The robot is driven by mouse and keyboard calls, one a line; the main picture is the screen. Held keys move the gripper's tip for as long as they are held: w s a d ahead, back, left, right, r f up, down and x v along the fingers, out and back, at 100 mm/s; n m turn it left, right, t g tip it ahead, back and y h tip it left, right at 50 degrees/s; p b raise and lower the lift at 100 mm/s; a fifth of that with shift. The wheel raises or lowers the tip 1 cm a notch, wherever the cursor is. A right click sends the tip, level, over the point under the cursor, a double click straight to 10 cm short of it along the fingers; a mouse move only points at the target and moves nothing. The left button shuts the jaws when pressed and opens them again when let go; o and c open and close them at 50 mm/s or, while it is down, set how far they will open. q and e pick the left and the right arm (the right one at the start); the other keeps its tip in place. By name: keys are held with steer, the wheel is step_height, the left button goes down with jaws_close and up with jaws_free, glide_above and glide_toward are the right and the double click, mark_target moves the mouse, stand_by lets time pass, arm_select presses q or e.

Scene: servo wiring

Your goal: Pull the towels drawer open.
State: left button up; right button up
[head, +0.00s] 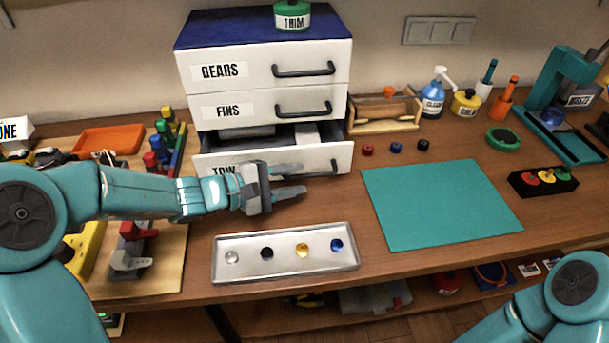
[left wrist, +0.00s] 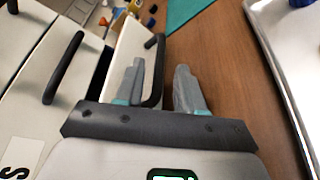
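The towels drawer (head: 335,157) is the bottom drawer of the white cabinet, with its label partly hidden behind my left gripper. It stands pulled out, and its inside shows between its front and the fins drawer. My left gripper (head: 297,180) is in front of it with its fingers apart. In the left wrist view, the dark drawer handle (left wrist: 158,75) lies between the two fingers of my left gripper (left wrist: 160,88), close to the left finger, with a gap to the right one. Only part of my right arm shows at the lower right; its gripper is out of view.
The gears drawer (head: 255,71) and fins drawer (head: 250,107) above are closed. A metal tray (head: 285,275) with several small round pieces lies in front of my left gripper. A teal mat (head: 440,205) lies to the right. Colored blocks (head: 157,160) stand left of the cabinet.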

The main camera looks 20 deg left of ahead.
mark_target(304, 177)
arm_select(q)
steer(key=shift+x, duration=1.6)
jaws_close()
steer(key=shift+s+d+f+b, duration=0.1)
steer(key=shift+s+f+b, duration=0.1)
steer(key=shift+b, duration=0.2)
steer(key=s+b, duration=0.1)
steer(key=s+d+b, duration=0.1)
steer(key=s, duration=0.1)
steer(key=shift+s+d+r+b, duration=0.15)
steer(key=shift+d+b, duration=0.05)
steer(key=shift+b, duration=0.15)
steer(key=shift+s+d, duration=0.1)
steer(key=shift+s, duration=0.05)
steer(key=shift+r, duration=0.1)
jaws_free()
